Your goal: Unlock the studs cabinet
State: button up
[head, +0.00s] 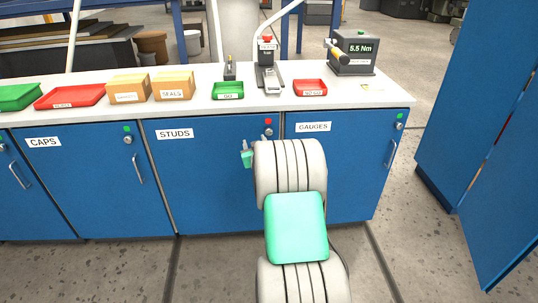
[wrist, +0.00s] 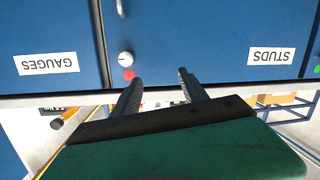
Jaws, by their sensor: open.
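The blue studs cabinet (head: 200,185) has a white STUDS label (head: 174,134). Its round lock knob (head: 269,132) is at the upper right of the door, below a red indicator (head: 268,121). In the wrist view, where the labels are upside down, the knob (wrist: 126,58) is close to the fingers, and the red indicator (wrist: 128,75) is beside the left fingertip. My gripper (wrist: 160,74) is open and empty in front of the door's upper edge, apart from the knob. In the head view my arm hides most of the gripper and the studs handle.
The caps cabinet (head: 90,185) and gauges cabinet (head: 345,165) flank it, each with a green indicator. The white counter (head: 200,108) above holds trays, boxes and a torque tester (head: 354,57). A tall blue cabinet (head: 475,110) stands at the right. The floor in front is clear.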

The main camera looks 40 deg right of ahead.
jog(key=h, duration=0.2)
send_near(269, 133)
jog(key=f, duration=0.1)
jog(key=shift+m+t, duration=0.4)
jog(key=shift+t, duration=0.1)
jog(key=b+x, duration=0.1)
jog(key=x, duration=0.7)
jog(key=shift+w+d+r, duration=0.15)
jog(key=shift+w+d, duration=0.1)
jog(key=shift+d, duration=0.05)
grip_shut()
